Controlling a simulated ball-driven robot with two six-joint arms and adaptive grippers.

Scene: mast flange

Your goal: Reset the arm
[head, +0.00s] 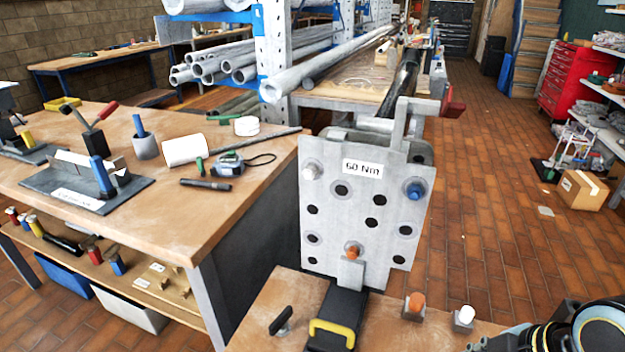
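At the lower right corner of the head view a black and yellow part of my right arm (600,328) shows, cut off by the frame edge. Pale grey-green and dark pieces at its left end may belong to my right gripper; its fingertips cannot be made out. My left arm and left gripper are outside the view. A grey upright flange plate (335,215) with several holes and a "60 Nm" label stands in front of me. A white-headed bolt sits at its upper left, a blue one at its upper right and an orange one low in the middle.
A bench (341,318) below the plate bears a yellow handle (332,333), an orange-topped piece (415,303) and a white-topped piece (465,316). A wooden workbench (240,190) with tools stands left. A pipe rack is behind. Tiled floor (490,230) on the right is mostly free.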

